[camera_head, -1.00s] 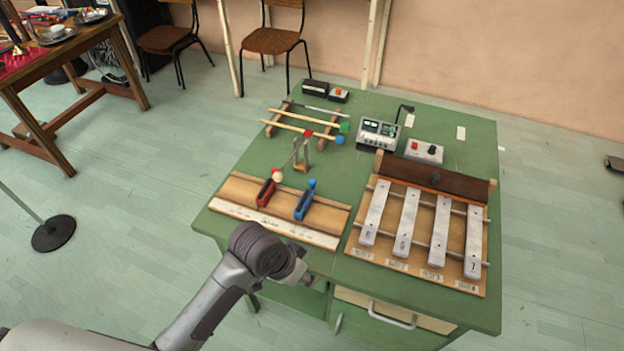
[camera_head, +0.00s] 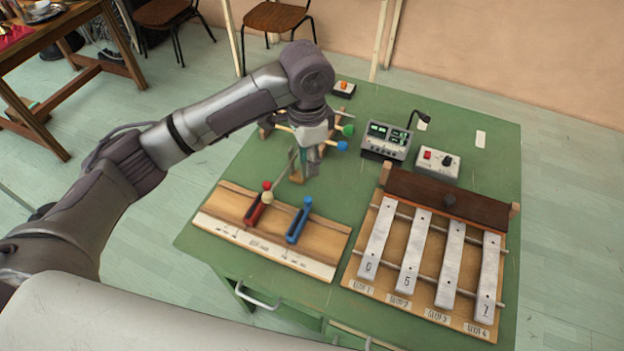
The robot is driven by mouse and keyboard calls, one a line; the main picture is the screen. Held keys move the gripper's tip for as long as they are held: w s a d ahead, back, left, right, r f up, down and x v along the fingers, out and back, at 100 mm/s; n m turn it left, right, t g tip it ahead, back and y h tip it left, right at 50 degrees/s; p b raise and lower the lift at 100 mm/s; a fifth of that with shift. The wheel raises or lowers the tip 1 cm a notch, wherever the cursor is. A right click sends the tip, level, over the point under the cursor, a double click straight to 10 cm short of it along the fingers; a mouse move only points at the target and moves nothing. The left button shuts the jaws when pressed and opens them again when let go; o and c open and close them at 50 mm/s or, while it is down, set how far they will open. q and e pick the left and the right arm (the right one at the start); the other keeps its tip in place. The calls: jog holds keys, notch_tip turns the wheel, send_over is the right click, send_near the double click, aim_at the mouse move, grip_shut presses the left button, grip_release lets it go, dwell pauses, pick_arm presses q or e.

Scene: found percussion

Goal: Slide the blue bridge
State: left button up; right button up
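The blue bridge (camera_head: 299,222), a slanted blue block with a blue knob on top, stands on the wooden board (camera_head: 235,202) with a white scale strip along its front. The red bridge (camera_head: 258,208) stands to its left on the same board, with a pale ball at it. My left gripper (camera_head: 311,172) hangs fingers down over the green table, behind the blue bridge and apart from it. Its fingers are small and seen edge-on, so I cannot tell whether they are open or shut. My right gripper is not in view.
A wooden stand with mallets (camera_head: 342,146) lies behind my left gripper, partly hidden by my arm. A grey meter box (camera_head: 386,141) and a control box (camera_head: 432,163) stand at the back right. Numbered metal bars (camera_head: 413,251) lie right of the board.

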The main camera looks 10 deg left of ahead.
pick_arm(q)
send_over(308, 199)
notch_tip(308, 199, down, 5)
jog(key=shift+a, duration=0.1)
notch_tip(308, 199, down, 7)
jog(key=shift+f+p, duration=0.1)
jog(key=shift+p, duration=0.35)
jog(key=shift+f, duration=0.4)
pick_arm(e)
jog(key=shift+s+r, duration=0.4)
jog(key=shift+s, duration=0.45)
pick_arm(q)
grip_shut()
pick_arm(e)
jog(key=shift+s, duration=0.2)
